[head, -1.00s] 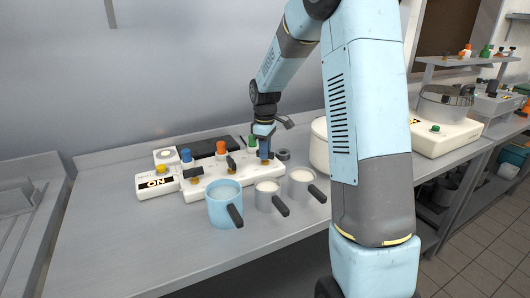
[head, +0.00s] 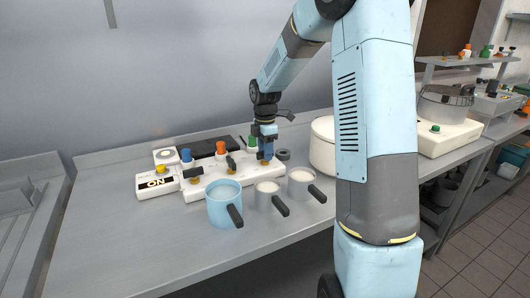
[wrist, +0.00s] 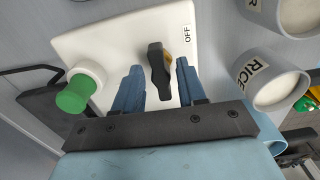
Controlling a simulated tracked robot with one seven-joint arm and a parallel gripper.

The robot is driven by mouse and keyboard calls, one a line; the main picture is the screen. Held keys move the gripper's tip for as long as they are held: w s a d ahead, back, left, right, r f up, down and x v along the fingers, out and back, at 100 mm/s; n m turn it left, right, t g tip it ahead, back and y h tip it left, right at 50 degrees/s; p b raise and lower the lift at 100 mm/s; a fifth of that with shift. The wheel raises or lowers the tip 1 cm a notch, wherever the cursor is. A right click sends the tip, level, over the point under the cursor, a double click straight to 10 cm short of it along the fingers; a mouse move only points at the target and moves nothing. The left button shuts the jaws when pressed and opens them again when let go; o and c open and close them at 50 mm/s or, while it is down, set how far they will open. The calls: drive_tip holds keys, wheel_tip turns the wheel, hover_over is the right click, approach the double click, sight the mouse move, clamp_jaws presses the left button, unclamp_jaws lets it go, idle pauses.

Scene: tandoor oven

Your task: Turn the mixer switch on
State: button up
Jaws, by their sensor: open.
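A black switch lever (wrist: 155,68) with a brass-coloured side stands on a white panel (wrist: 95,45) in the wrist view. An "OFF" label (wrist: 187,33) is beside it. My gripper (wrist: 158,72) is open, with one blue finger on each side of the lever and a visible gap to each. In the head view my gripper (head: 267,152) is over the right end of the long white control panel (head: 215,190), and mostly hides the switch there. A green knob (wrist: 73,95) is left of the lever in the wrist view.
A blue mug (head: 222,208) and two smaller grey cups (head: 266,200) (head: 299,184) with dark handles stand in front of the panel. A white pot (head: 323,148) is to the right. A small box marked "ON" (head: 155,184) is at left. The left counter is clear.

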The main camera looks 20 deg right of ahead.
drive_tip(key=shift+r, duration=3.5)
drive_tip(key=shift+s+a+r, duration=0.1)
drive_tip(key=shift+s+r, duration=0.2)
drive_tip(key=s+a+r+m+t+h, duration=0.1)
drive_tip(key=s+r+m, duration=0.4)
drive_tip(key=s, duration=0.4)
drive_tip(key=s+a+r+m+t, duration=0.1)
drive_tip(key=s+r+m+t, duration=0.1)
drive_tip(key=s+r+m, duration=0.45)
drive_tip(key=s+f+m+t+y, duration=0.1)
drive_tip(key=s+m, duration=0.7)
drive_tip(key=s, duration=0.9)
drive_tip(key=shift+s+d+t, duration=0.4)
drive_tip(key=shift+d+t, duration=0.05)
drive_tip(key=shift+t, duration=0.35)
